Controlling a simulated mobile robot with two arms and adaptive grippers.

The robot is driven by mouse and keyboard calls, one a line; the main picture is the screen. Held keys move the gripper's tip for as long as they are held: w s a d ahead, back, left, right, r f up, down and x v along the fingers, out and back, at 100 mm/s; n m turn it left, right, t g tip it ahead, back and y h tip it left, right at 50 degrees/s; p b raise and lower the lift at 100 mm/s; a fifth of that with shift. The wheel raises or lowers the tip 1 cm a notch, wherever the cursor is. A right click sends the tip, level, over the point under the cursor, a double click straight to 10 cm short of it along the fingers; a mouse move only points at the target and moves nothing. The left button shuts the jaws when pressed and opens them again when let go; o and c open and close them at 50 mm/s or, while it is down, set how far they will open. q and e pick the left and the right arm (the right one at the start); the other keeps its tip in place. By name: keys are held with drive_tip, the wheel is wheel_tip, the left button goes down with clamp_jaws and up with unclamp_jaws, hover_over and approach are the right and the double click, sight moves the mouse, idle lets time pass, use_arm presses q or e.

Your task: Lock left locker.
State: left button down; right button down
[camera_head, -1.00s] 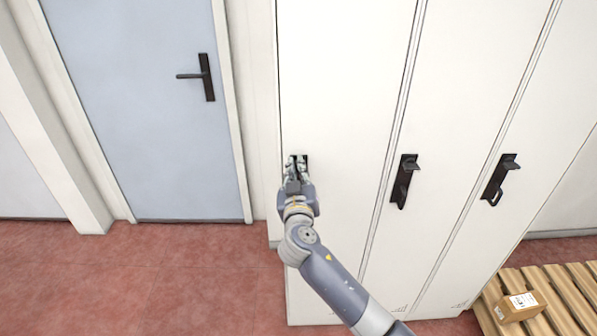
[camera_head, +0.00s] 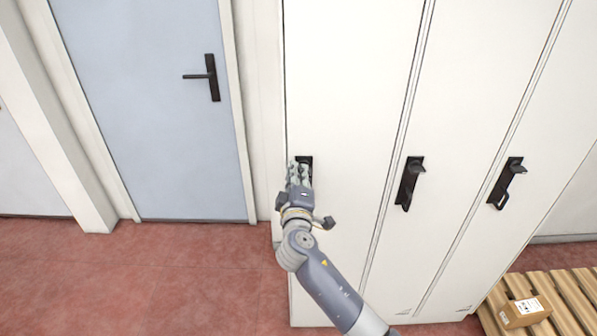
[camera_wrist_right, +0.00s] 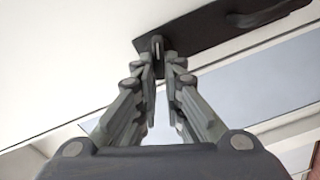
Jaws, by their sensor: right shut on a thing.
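The left locker (camera_head: 350,90) is the leftmost of three tall white lockers, and its door looks closed. Its black lock plate (camera_head: 308,160) is mostly hidden behind my right gripper (camera_head: 300,168). In the right wrist view the black plate (camera_wrist_right: 200,32) runs across the top, with a handle (camera_wrist_right: 268,14) at its right. My right gripper (camera_wrist_right: 157,62) is shut there on a small dark lock piece (camera_wrist_right: 157,44) that stands out from the plate's left end. Whether this piece is turned to locked, I cannot tell. My left gripper is not in view.
The middle locker's handle (camera_head: 410,183) and the right locker's handle (camera_head: 507,182) are to the right. A blue door (camera_head: 150,120) with a black lever is at the left. The red floor (camera_head: 150,280) is clear.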

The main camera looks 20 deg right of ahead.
drive_tip(key=shift+a+f+n+p, duration=0.1)
drive_tip(key=shift+f+n+p, duration=0.15)
drive_tip(key=shift+n, duration=0.8)
drive_tip(key=shift+f+n+p, duration=0.1)
drive_tip(key=shift+n+p, duration=0.1)
drive_tip(key=shift+n, duration=0.85)
drive_tip(key=c, duration=1.7)
unclamp_jaws()
drive_tip(key=v, duration=1.2)
